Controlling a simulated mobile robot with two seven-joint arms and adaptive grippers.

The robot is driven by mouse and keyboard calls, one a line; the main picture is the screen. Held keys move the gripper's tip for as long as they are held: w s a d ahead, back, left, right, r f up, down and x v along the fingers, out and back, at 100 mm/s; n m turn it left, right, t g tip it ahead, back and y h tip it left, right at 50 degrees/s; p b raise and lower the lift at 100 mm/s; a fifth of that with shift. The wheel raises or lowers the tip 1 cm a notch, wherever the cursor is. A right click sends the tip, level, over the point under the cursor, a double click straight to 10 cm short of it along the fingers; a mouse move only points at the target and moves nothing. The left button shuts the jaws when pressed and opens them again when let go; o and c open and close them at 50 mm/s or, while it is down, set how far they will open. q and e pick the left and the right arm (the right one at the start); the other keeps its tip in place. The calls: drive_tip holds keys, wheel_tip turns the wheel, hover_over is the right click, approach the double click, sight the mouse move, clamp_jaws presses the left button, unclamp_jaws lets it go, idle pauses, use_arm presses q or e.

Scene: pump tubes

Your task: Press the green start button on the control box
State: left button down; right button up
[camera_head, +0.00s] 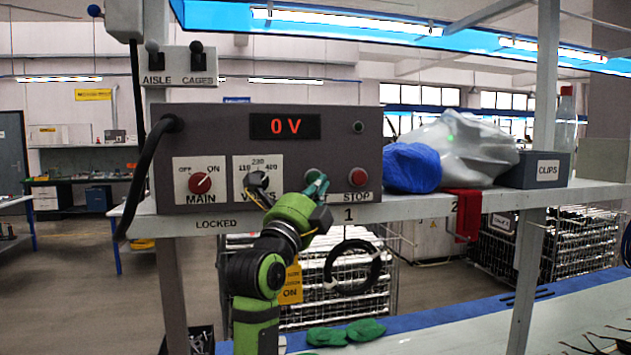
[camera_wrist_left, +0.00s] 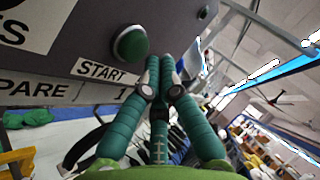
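The grey control box (camera_head: 230,130) stands on a shelf, with a red "0 V" display. The green start button (camera_wrist_left: 130,43) shows clearly in the left wrist view, above the START label (camera_wrist_left: 103,72). In the head view my left gripper largely covers that button's place. My left gripper (camera_head: 318,186) is in front of the box face, left of the red STOP button (camera_head: 358,177). In the left wrist view the teal fingers (camera_wrist_left: 160,66) are drawn together and hold nothing. Their tips are right of and slightly below the button, apart from it in the picture. My right gripper is not in view.
The box also carries a red MAIN knob (camera_head: 200,183) and a volts selector (camera_head: 258,182). A thick black cable (camera_head: 143,180) hangs at its left. A blue bag (camera_head: 411,167), a grey bag (camera_head: 465,145) and a CLIPS bin (camera_head: 535,170) stand to the right.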

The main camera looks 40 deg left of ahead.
use_arm(q)
drive_tip(key=shift+w+a, duration=0.3)
drive_tip(key=shift+a, duration=0.1)
drive_tip(key=shift+w+a, duration=0.4)
idle(1.1)
drive_tip(key=shift+s+d, duration=0.65)
drive_tip(key=shift+d, duration=0.05)
idle(0.3)
drive_tip(key=s+d, duration=0.3)
drive_tip(key=d, duration=0.1)
drive_tip(key=shift+s, duration=0.15)
